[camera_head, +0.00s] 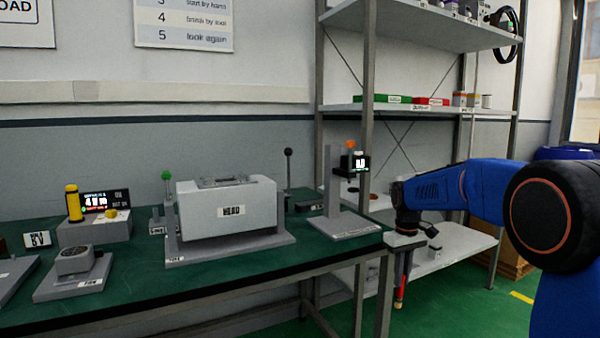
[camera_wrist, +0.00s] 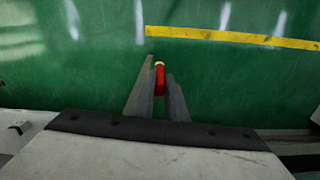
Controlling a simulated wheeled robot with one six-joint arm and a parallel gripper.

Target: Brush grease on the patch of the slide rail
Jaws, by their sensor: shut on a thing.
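My gripper (camera_head: 400,282) points down beyond the right end of the green-topped bench. It is shut on a slim red tool with a pale yellow end, which could be the grease brush (camera_head: 398,294). In the wrist view the red tool (camera_wrist: 160,80) shows between the two grey fingers (camera_wrist: 160,98), above the green floor. I cannot make out a greased patch, and no part is clearly marked as the slide rail. An upright grey post on a flat base (camera_head: 328,180) stands at the bench's right end, with a small lit display beside it.
A white box marked HEAD (camera_head: 228,208) sits mid-bench on a grey base. A device with a yellow cylinder (camera_head: 74,203) and small blocks are at the left. A metal shelf rack (camera_head: 370,60) stands behind my arm. A yellow line (camera_wrist: 235,38) crosses the open floor.

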